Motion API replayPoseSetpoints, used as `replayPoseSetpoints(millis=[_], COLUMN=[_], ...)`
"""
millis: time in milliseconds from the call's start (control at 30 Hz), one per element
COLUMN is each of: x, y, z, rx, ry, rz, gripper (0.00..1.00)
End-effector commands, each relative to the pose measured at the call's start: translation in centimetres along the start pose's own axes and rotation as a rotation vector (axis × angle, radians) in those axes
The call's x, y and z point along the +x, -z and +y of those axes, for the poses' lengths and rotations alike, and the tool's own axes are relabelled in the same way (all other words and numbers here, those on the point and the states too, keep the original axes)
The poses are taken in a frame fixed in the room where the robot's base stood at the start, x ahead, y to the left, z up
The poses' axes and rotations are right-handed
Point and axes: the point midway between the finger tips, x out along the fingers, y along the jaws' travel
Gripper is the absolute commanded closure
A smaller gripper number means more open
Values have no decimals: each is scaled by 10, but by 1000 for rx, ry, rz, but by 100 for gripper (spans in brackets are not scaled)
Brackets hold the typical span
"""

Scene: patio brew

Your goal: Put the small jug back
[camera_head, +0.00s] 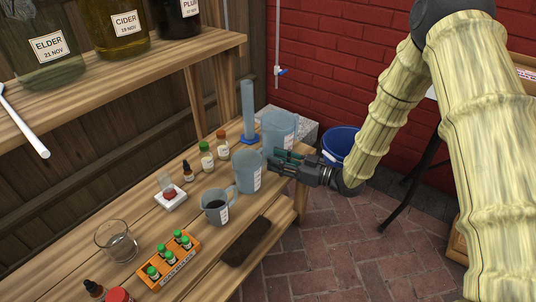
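The smallest of three grey-blue jugs (215,206) stands upright on the wooden bench, with dark contents and a white label on its side. A middle-sized jug (246,174) stands just behind it, and a larger jug (279,130) stands at the bench's far end. My gripper (277,162) reaches in from the right, at the right side of the middle-sized jug and in front of the larger one. The fingertips are close to the middle jug; I cannot tell whether they touch or hold it. They are well apart from the smallest jug.
An orange rack (169,260) of green-capped vials, a glass beaker (116,241), a small white scale (171,197), small bottles (206,157) and a blue-based cylinder (248,112) stand on the bench (205,254). A shelf (120,73) with large jars overhangs the back left. A blue bucket (341,143) stands beyond.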

Motion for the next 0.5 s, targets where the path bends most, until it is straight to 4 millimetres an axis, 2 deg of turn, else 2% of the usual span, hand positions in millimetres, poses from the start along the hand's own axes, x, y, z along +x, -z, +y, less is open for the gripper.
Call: replayPoseSetpoints(millis=[200,500], x=[-40,-70], y=[2,0], z=[0,0], rx=[2,0], ry=[-2,-1], rz=[0,0], gripper=[69,69])
